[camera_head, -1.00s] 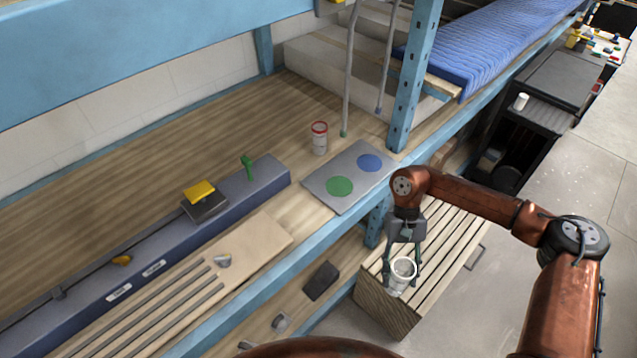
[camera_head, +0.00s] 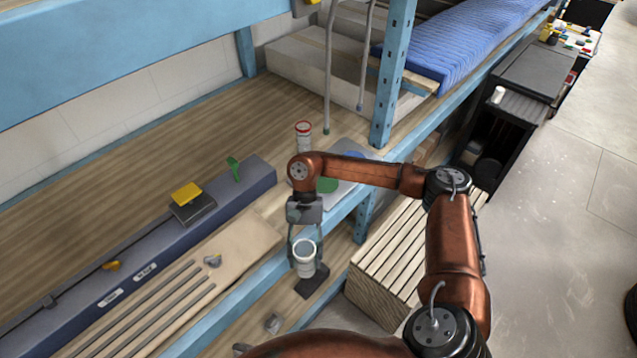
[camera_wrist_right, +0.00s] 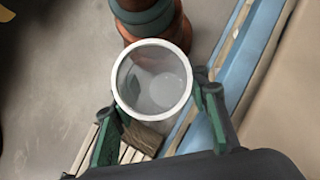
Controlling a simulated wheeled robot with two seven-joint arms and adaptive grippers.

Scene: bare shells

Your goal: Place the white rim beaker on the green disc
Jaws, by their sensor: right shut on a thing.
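The white rim beaker (camera_head: 304,260) is held upright between the fingers of my right gripper (camera_head: 304,245), in the air in front of the shelf's blue front edge. In the right wrist view the beaker (camera_wrist_right: 151,80) shows its open white rim and empty grey inside, with green fingers of the gripper (camera_wrist_right: 158,118) on both sides. The green disc (camera_head: 327,185) lies on a grey plate (camera_head: 340,196) on the shelf, partly hidden behind my right arm. A blue disc (camera_head: 354,155) on the same plate is mostly hidden. My left gripper is not in view.
A red rim beaker (camera_head: 304,137) stands on the shelf just behind the plate. Grey poles (camera_head: 328,80) and a blue upright post (camera_head: 393,80) stand near it. A long blue-grey box (camera_head: 150,255) with a green item (camera_head: 234,168) lies to the left. A slatted wooden crate (camera_head: 385,270) stands below.

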